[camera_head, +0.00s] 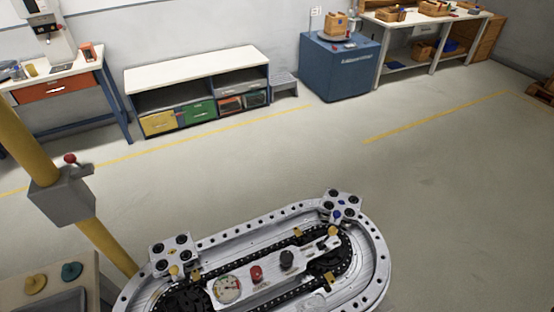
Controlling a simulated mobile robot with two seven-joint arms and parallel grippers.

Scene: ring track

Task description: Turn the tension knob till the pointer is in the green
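The ring track (374,255) stands in the lower middle of the head view, with its near edge cut off by the frame. On the pale panel inside the ring sits a round white gauge (228,289) with coloured marks. Its pointer is too small to read against the green. Right of the gauge stand a red knob (257,274) and a taller black knob (287,259). Which of them is the tension knob I cannot tell. Neither of my grippers shows in the head view.
A yellow post (103,245) with a grey box and red button (70,159) rises left of the track. Benches and a blue cabinet (338,72) line the back wall. The floor between is clear.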

